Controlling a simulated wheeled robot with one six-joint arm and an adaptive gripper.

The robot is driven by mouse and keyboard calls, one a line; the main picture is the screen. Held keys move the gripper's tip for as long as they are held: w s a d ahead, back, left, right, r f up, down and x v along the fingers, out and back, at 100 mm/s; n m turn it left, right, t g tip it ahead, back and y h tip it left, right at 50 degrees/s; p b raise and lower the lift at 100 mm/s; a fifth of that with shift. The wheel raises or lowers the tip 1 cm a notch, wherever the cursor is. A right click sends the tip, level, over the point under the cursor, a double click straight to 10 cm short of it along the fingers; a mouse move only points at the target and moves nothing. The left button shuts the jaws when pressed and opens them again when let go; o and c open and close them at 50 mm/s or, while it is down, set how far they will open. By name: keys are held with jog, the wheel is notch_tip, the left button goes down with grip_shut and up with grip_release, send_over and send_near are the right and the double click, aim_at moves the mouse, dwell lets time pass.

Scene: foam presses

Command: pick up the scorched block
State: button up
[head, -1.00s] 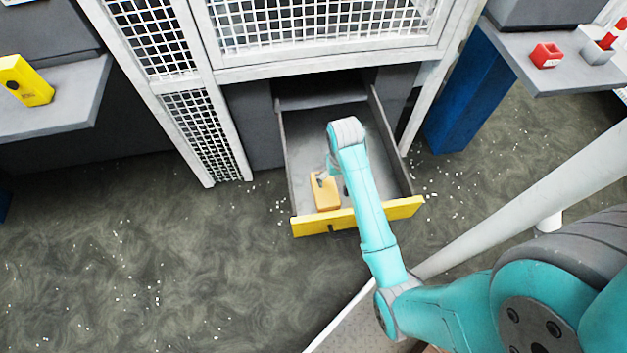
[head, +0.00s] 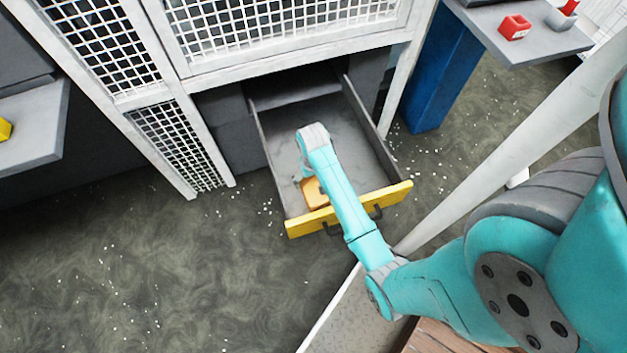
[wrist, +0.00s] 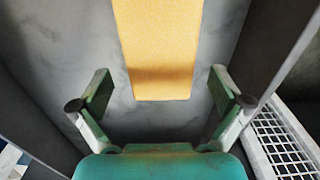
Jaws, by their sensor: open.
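The block (head: 313,193) is tan-orange and lies in the open drawer, near its front and partly hidden by my arm. In the wrist view the block (wrist: 158,45) runs from the top edge to the middle, with a darker brownish band near its close end. My gripper (wrist: 160,90) is open, with one finger on each side of the block's close end and gaps on both sides. I cannot tell how far above the block it is. In the head view the gripper is mostly hidden behind my arm.
The drawer (head: 297,223) has a yellow front with dark handles and grey side walls close around my gripper. A white mesh cage (head: 215,78) stands above it. White bits litter the floor.

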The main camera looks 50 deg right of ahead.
aim_at(313, 184)
jog(key=shift+f, duration=1.75)
jog(key=c, duration=0.9)
